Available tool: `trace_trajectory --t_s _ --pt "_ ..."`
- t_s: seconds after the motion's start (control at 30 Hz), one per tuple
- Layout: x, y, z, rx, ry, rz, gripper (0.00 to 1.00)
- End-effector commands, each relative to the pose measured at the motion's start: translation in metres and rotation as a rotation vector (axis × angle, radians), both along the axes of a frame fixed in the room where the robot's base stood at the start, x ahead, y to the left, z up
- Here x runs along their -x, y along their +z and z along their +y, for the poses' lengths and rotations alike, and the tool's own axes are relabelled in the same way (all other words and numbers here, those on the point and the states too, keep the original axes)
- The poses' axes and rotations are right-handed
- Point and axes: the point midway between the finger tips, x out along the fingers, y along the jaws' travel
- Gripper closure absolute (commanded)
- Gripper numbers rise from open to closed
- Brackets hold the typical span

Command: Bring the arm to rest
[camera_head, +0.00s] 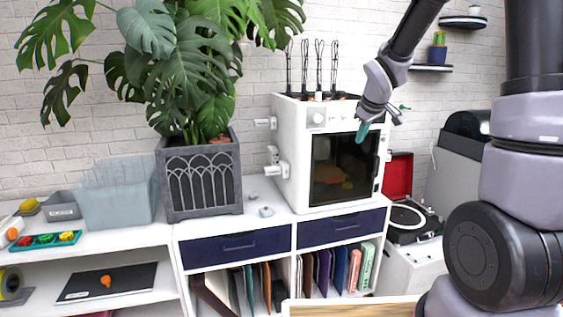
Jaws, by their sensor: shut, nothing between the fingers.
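My gripper (378,122) hangs in the air at the end of my arm, in front of the upper right part of a white oven-like machine (295,155) with a dark glass front. It is shut and seems to touch nothing, though the fingertips are small in this view. The arm reaches down to it from the top of the picture. Large grey and black links of my arm fill the right side.
The machine stands on a white shelf unit with navy drawers (240,246). Left of it are a potted monstera (203,176) and a clear bin (117,205). A record player (408,215) with a red lid is to the right. A wooden surface (350,309) shows at the bottom.

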Motion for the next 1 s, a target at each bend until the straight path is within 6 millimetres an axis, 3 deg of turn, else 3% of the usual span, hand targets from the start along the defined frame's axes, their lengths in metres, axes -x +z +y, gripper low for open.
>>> trace_trajectory --t_s 0.03,0.1,0.3,0.5,0.6,0.8,1.0 --pt "0.018 0.024 -0.007 -0.033 -0.067 -0.011 1.00" --pt "0.044 0.047 -0.014 -0.087 -0.160 -0.011 1.00" --pt "0.126 0.098 -0.024 -0.272 -0.405 -0.003 1.00" --pt "0.210 0.126 -0.019 -0.486 -0.600 0.023 1.00" --pt "0.242 0.133 -0.014 -0.580 -0.665 0.040 1.00" --pt "0.277 0.136 -0.005 -0.688 -0.729 0.069 1.00" --pt "0.281 0.136 -0.004 -0.699 -0.737 0.074 1.00"
